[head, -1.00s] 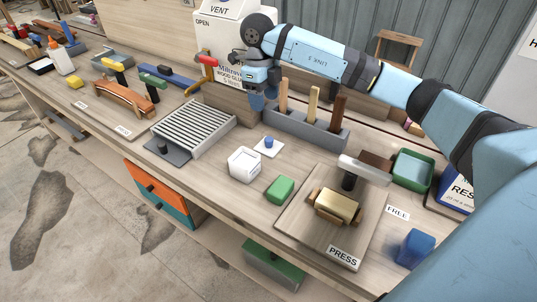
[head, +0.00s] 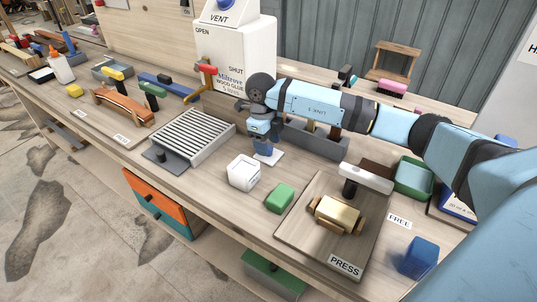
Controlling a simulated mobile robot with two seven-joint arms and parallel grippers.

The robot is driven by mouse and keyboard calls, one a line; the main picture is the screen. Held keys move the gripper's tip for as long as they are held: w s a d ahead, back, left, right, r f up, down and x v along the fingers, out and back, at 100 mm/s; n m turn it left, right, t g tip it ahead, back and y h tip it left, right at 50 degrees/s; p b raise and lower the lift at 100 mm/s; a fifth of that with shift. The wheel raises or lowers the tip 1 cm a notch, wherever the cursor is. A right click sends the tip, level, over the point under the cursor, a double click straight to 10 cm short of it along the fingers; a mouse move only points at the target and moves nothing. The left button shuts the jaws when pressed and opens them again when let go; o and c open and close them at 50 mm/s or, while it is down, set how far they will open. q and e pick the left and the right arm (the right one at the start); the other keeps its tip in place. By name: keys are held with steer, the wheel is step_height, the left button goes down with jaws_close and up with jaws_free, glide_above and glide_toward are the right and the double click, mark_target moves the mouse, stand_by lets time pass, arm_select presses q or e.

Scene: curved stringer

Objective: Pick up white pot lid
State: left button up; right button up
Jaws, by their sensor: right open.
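The white pot lid (head: 271,160) is a flat white square lying on the bench, right of and behind the white pot (head: 243,173). Its blue knob is hidden now behind my right gripper. My right gripper (head: 263,151) points down right over the lid, its fingers at the knob; it is open. I cannot tell whether the fingers touch the knob. My left gripper is not in view.
A grey tool rack (head: 320,140) stands close behind the gripper. A grey slatted grille (head: 195,137) lies to the left. A green block (head: 279,198) and the press board (head: 300,240) are in front and to the right.

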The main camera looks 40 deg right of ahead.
step_height(320, 180, down, 2)
steer(key=shift+s+d+f, duration=0.1)
steer(key=c, duration=1)
